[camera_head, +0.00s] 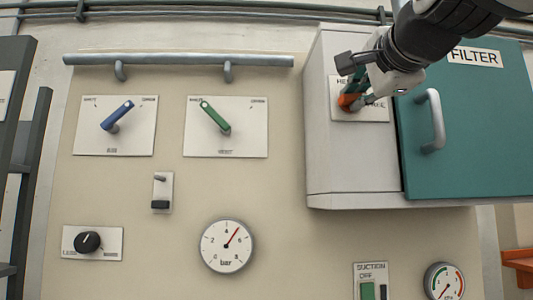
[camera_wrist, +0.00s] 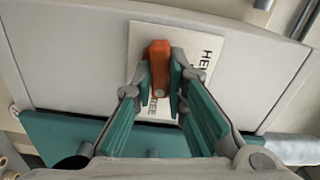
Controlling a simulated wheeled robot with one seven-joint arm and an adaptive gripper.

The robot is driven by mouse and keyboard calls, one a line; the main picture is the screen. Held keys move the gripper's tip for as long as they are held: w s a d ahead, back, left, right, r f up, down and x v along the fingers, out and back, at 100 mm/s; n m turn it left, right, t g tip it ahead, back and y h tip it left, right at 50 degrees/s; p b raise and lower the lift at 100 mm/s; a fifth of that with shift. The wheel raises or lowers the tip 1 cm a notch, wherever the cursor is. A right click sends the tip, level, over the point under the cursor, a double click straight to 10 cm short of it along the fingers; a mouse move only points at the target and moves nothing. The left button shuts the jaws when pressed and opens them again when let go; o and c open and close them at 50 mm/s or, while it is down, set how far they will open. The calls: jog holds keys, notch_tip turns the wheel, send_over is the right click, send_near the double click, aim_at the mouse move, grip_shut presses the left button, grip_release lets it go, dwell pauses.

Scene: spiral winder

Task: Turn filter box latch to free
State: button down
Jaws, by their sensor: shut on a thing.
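The orange filter box latch (camera_wrist: 158,52) sits on a white label plate on the grey side panel of the filter box. In the wrist view it lies between the two fingertips of my gripper (camera_wrist: 161,80), and the fingers are shut on it. The plate's lettering is partly hidden by the fingers; "HEL" and "EE" show. In the head view my gripper (camera_head: 355,88) reaches in from the upper right to the latch (camera_head: 348,101) and covers part of it. The teal filter box door (camera_head: 470,140), labelled FILTER, looks closed and has a grey handle (camera_head: 433,120).
Left of the filter box, a beige panel bears a blue lever (camera_head: 117,115), a green lever (camera_head: 215,117), a black knob (camera_head: 87,242) and a bar gauge (camera_head: 226,246). A grey rail (camera_head: 180,60) runs above the levers. A suction switch (camera_head: 370,283) sits below the box.

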jog(key=shift+m, duration=0.8)
jog(key=shift+f, duration=0.1)
jog(key=c, duration=1.6)
grip_release()
jog(key=shift+s, duration=0.1)
jog(key=s, duration=1.1)
jog(key=shift+s, duration=0.4)
